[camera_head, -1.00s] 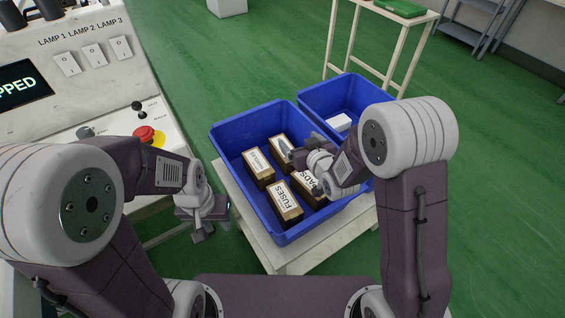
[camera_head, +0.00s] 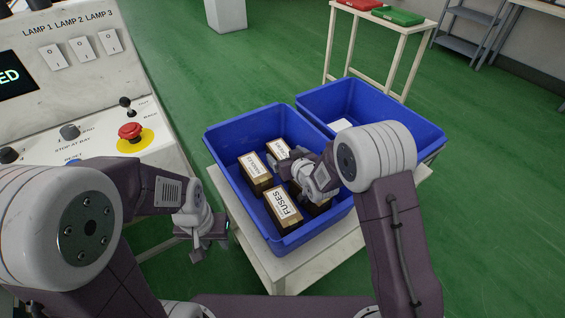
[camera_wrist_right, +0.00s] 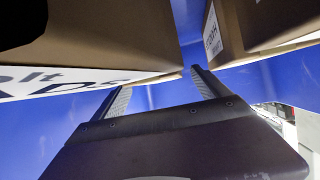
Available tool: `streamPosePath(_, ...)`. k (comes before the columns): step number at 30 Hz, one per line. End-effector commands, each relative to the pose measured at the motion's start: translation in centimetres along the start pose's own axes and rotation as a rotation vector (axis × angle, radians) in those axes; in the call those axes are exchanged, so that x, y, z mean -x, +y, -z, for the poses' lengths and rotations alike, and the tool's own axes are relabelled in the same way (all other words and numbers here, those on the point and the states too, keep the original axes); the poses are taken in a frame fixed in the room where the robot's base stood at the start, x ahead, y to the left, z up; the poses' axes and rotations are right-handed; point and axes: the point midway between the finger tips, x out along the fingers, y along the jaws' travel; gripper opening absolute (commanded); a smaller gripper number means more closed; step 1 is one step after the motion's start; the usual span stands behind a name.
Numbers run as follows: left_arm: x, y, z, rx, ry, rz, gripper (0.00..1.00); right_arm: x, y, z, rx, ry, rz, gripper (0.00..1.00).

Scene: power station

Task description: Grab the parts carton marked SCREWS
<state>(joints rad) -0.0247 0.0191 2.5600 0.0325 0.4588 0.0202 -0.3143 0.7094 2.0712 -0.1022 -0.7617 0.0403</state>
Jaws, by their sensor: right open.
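Several brown cartons with white labels stand in the blue bin (camera_head: 215,150). The front one (camera_head: 284,210) reads FUSES. Another stands at the left (camera_head: 255,172), and one at the back (camera_head: 278,148) is partly covered by my right gripper (camera_head: 281,166); I cannot read a SCREWS label on either. A fourth carton (camera_head: 320,208) is mostly hidden under my right arm. In the right wrist view, my open right gripper (camera_wrist_right: 160,90) is between a carton (camera_wrist_right: 110,40) with lettering ending in ADS and another carton (camera_wrist_right: 265,25), holding nothing. My left gripper (camera_head: 203,252) hangs outside the bin, its jaws unclear.
A second blue bin (camera_head: 415,125) with a white item (camera_head: 340,125) adjoins on the right. Both stand on a pale table (camera_head: 285,268). A control console (camera_head: 85,95) with a red stop button (camera_head: 131,131) is at the left. A rack (camera_head: 395,30) with red and green trays stands behind.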

Motion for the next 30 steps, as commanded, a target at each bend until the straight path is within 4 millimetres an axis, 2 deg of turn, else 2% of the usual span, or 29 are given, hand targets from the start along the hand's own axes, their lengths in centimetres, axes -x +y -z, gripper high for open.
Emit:
streamPosePath(7,0.0,0.0,0.0,0.0,0.0,0.0,0.36,-0.3,0.0,0.0,0.0,-0.001,0.0,0.86)
streamPosePath(16,0.0,0.0,0.0,0.0,0.0,0.0,0.36,-0.3,0.0,0.0,0.0,-0.001,0.0,0.02)
streamPosePath(25,0.2,0.0,0.0,0.0,0.0,0.0,0.36,-0.1,0.0,0.5,0.0,0.002,0.0,0.0)
streamPosePath(30,1.9,0.0,0.2,0.0,0.0,0.0,0.36,1.5,0.0,3.9,0.001,0.007,0.0,0.0)
